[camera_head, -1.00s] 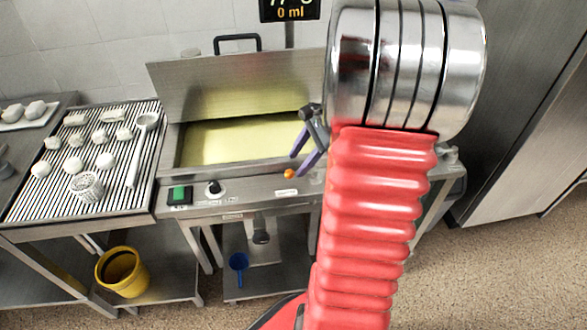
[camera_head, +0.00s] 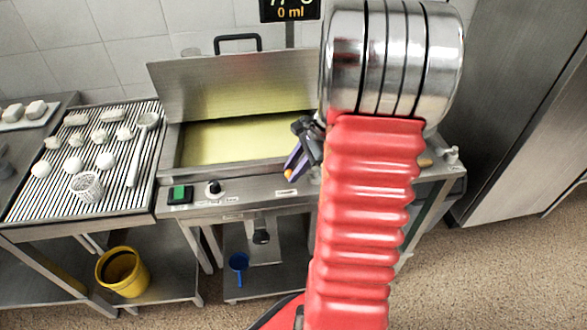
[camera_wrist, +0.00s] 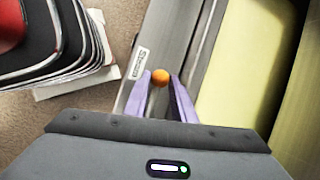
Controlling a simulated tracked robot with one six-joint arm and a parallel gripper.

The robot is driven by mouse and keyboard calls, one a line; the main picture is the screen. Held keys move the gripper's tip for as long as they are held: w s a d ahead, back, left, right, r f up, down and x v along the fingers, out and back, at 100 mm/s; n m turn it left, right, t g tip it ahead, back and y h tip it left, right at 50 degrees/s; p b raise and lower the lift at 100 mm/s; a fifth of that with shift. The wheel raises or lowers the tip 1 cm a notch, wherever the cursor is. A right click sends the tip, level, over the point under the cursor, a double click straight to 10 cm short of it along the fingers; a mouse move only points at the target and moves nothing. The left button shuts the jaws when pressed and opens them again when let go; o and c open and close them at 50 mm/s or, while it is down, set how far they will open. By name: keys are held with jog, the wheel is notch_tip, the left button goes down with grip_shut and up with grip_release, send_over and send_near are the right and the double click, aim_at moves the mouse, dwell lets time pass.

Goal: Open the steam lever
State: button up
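The steam lever shows as a small orange ball knob (camera_head: 288,174) on the front panel of the steel vat. In the wrist view the orange knob (camera_wrist: 160,77) lies between my fingertips, beside a label (camera_wrist: 139,63) that seems to read "Steam". My gripper (camera_head: 293,173) has purple fingers and points down at the knob. In the wrist view my gripper (camera_wrist: 160,74) is open, with one finger on each side of the knob. I cannot tell whether either finger touches it. The lever's stem is hidden.
The vat (camera_head: 173,150) holds yellowish liquid under a raised lid (camera_head: 230,85). Left of the knob are a black dial (camera_head: 213,189) and a green switch (camera_head: 179,193). A ribbed draining table (camera_head: 30,205) with white pieces and a basket stands left. A yellow bucket (camera_head: 121,271) sits below.

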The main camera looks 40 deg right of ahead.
grip_shut()
jog(key=shift+a, duration=0.15)
dwell(0.4)
